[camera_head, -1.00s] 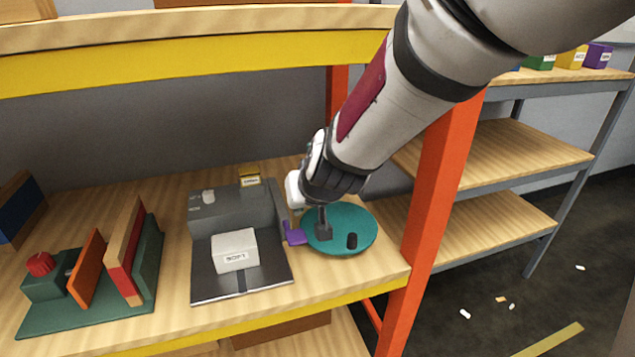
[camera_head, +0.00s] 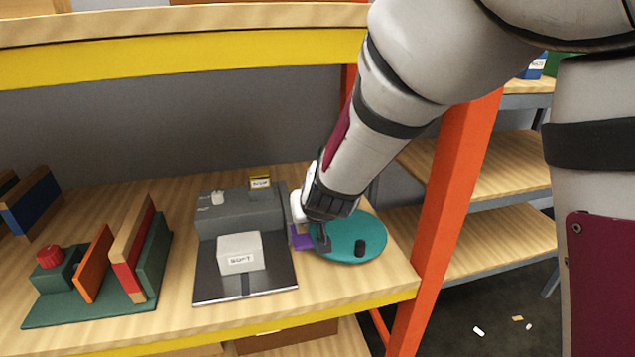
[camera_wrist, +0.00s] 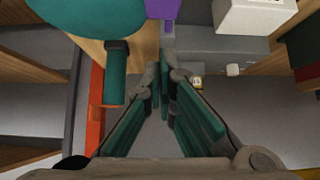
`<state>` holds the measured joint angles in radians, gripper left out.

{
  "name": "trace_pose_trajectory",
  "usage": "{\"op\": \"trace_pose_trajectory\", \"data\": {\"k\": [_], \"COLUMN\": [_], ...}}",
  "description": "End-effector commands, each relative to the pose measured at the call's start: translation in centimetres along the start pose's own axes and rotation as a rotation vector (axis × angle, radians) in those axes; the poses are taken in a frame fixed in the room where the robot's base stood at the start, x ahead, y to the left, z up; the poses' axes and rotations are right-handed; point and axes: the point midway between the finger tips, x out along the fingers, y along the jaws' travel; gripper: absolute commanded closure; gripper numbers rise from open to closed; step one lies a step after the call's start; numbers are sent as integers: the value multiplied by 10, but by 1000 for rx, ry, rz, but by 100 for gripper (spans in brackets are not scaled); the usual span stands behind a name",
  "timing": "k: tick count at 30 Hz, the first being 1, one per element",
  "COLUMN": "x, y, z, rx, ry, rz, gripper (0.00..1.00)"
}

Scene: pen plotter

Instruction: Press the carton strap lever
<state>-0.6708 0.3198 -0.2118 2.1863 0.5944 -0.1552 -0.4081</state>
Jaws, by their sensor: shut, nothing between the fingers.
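The strap machine is a grey block (camera_head: 240,212) with a dark base plate, and a white carton (camera_head: 240,254) sits on the plate. A purple lever (camera_head: 302,239) sticks out at the machine's right side; it also shows at the top of the wrist view (camera_wrist: 162,9). My gripper (camera_head: 323,242) is shut and empty, pointing down just right of the lever and over the edge of the teal disc. Its fingertips (camera_wrist: 167,68) show below the lever in the wrist view. The gripper partly hides the lever, and I cannot tell whether they touch.
The teal disc (camera_head: 345,225) with a dark peg (camera_head: 360,247) lies right of the machine. An orange post (camera_head: 455,180) stands at the shelf's right end. A green fixture with a red knob (camera_head: 49,256) stands at the left. A yellow shelf beam (camera_head: 180,72) runs above.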

Motion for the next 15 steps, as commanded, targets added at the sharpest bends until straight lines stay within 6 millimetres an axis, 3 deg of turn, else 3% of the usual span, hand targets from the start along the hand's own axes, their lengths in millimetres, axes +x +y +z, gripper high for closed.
{"op": "trace_pose_trajectory", "data": {"k": [1,9,15], "x": [15,65,81], "y": [2,1,1], "z": [2,2,22], "rx": [2,2,2], "ry": [-1,-2,-3], "rz": [1,1,0], "gripper": [100,100,100]}}
